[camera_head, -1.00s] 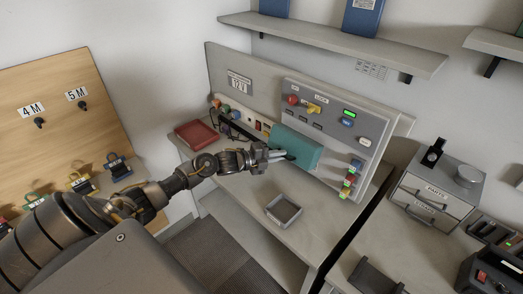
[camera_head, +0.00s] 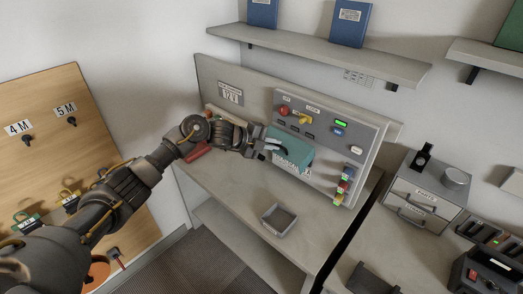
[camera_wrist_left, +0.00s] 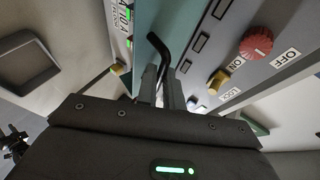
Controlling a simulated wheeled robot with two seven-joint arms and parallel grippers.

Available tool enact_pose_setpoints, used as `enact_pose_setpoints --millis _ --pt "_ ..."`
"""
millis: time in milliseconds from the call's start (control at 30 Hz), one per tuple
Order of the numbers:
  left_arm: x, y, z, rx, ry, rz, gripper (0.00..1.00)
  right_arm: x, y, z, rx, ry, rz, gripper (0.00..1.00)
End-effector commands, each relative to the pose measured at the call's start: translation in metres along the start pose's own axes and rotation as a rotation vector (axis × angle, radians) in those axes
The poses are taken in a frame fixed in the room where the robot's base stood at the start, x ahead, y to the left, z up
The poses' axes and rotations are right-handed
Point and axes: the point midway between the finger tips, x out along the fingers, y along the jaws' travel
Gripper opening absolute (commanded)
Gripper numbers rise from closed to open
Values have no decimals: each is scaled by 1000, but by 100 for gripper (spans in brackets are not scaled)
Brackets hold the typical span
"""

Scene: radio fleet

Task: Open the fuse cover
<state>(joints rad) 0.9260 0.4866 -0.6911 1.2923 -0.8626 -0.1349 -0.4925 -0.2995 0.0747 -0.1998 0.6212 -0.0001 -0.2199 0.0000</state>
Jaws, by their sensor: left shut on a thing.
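The teal fuse cover (camera_head: 297,152) is on the grey control panel (camera_head: 365,135) at the back of the bench. It stands tilted up, and a white-lettered strip shows along its lower edge. My left gripper (camera_head: 273,147) is at the cover's left side. In the left wrist view the left gripper's fingers (camera_wrist_left: 162,85) are closed around a bent black handle (camera_wrist_left: 157,46) beside the teal cover (camera_wrist_left: 165,15). Part of the cover is hidden by the gripper in the head view. My right gripper is not in view.
The panel carries a red knob (camera_head: 283,110), a yellow lock switch (camera_head: 305,119) and lit buttons. A small grey tray (camera_head: 279,219) sits on the bench in front. A shelf (camera_head: 330,58) hangs above. The bench front is mostly clear.

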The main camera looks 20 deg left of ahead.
Motion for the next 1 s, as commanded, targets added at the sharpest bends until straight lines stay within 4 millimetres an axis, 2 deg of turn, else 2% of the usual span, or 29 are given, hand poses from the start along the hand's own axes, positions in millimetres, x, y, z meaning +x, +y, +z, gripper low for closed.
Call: enact_pose_setpoints --millis 233,733,767,900,1000 --pt "2 -9 -2 2 5 -2 0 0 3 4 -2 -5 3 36" --pt "1 -9 -2 0 4 -1 0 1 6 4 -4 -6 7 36" --pt "1 -9 -2 0 4 -1 12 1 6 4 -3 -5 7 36" --pt "1 -9 -2 0 4 -1 31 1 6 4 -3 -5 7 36" --pt "0 -9 -1 0 2 -1 31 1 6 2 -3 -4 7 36"
